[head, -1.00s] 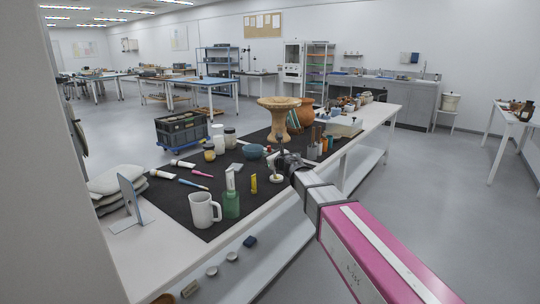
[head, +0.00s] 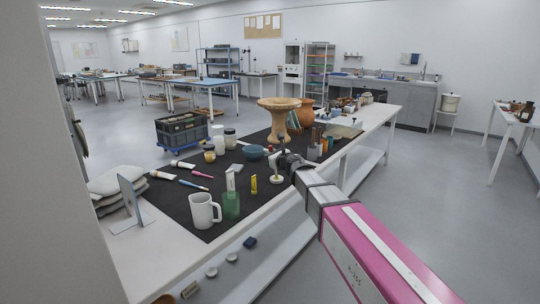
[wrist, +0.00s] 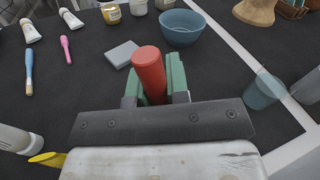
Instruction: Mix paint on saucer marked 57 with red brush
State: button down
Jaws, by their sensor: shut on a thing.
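My gripper (wrist: 152,88) is shut on a red cylinder, seen end-on between its green-padded fingers; I take it as the handle of the red brush (wrist: 149,66). The brush's far end is hidden in the wrist view. In the head view my gripper (head: 284,160) is over the right part of the dark mat. A small pale saucer (head: 276,180) lies just below it on the mat. No number is readable on it. I cannot tell whether the brush touches the saucer. The saucer is hidden in the wrist view.
A blue bowl (wrist: 182,28) and a grey block (wrist: 121,54) lie beyond my gripper. A yellow tube (head: 254,184), green bottle (head: 231,206) and white mug (head: 204,211) stand left of the saucer. A clay vessel (head: 279,120) stands behind. A translucent cup (wrist: 264,91) is at right.

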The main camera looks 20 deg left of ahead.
jog(key=shift+s, duration=0.8)
jog(key=shift+w+a, duration=0.15)
jog(key=shift+a, duration=0.25)
dwell(0.5)
jog(key=shift+w+d, duration=0.8)
jog(key=shift+w, duration=0.05)
jog(key=shift+r, duration=2.5)
